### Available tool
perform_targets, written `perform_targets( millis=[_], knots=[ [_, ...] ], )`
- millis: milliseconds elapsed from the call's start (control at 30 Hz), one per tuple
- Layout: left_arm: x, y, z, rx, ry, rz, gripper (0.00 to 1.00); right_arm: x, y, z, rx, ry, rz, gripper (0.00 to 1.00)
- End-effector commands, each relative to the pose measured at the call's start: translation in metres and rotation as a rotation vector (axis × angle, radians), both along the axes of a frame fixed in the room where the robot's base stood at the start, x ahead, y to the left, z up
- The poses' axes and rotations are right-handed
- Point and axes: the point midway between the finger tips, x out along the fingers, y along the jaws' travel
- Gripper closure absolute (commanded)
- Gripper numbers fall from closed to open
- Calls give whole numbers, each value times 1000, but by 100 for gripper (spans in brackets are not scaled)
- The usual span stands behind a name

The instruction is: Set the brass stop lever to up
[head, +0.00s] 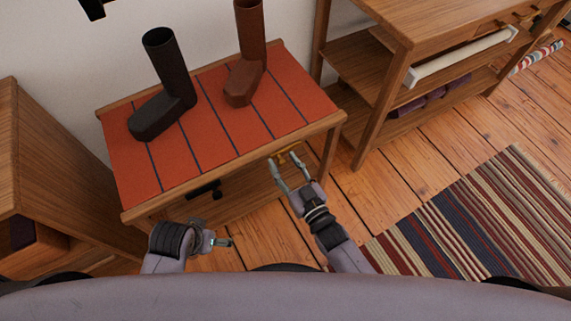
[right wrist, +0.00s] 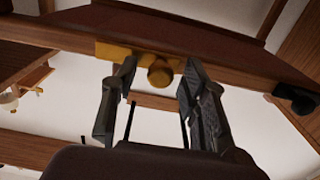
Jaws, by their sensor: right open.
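The brass stop lever (head: 289,148) is at the front edge of the bench (head: 240,152), near its right end. In the right wrist view, its brass plate (right wrist: 112,51) is against the wooden rail, and a round brass knob (right wrist: 160,75) shows between my fingers. My right gripper (head: 286,164) is open, with its fingertips on either side of the brass part. I cannot tell whether they touch it. The lever's exact angle is hard to read. My left gripper (head: 224,242) is low in front of the bench, away from the lever; its finger opening is unclear.
Two boots, one black (head: 165,90) and one brown (head: 245,60), stand on the bench's orange top. A black fitting (head: 205,189) is under its front edge. A wooden cabinet (head: 50,170) is left, a shelf unit (head: 400,60) right. A striped rug (head: 480,225) lies on the floor.

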Motion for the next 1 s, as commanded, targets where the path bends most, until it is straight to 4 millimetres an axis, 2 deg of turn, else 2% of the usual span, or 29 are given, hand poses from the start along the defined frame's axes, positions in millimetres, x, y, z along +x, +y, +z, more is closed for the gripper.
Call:
perform_targets(
  millis=[67, 667, 1000],
  knots=[
    [0, 0, 0, 0, 0, 0, 15, 0, 0, 0, 0, 0, 0, 60],
    [0, 0, 0, 0, -1, 0, 15, 0, 0, 0, 0, 0, 0, 100],
    [0, 0, 0, 0, -1, 0, 15, 0, 0, 0, 0, 0, 0, 100]
  ],
)
